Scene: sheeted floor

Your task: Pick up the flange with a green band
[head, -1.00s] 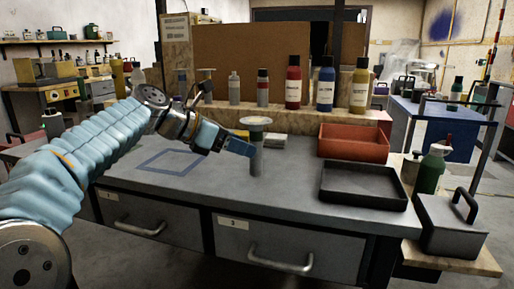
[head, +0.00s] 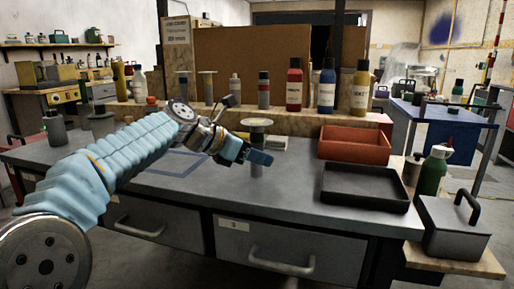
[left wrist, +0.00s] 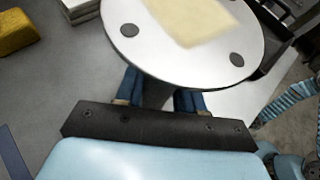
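A flange (head: 257,123) with a round top disc on a grey stem stands upright on the workbench. In the left wrist view the disc of this flange (left wrist: 130,30) is pale, with dark bolt holes and a beige patch. The blue fingers of my left gripper (left wrist: 158,98) lie on either side of the dark stem; whether they touch it is hidden under the disc. My right gripper is not in view.
Two more flanges (head: 183,88) (head: 208,88) stand on the back ledge, left of several bottles (head: 294,90). A red tray (head: 353,144) and a black tray (head: 364,187) sit to the right. A blue outlined square (head: 180,163) marks the bench near my left arm.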

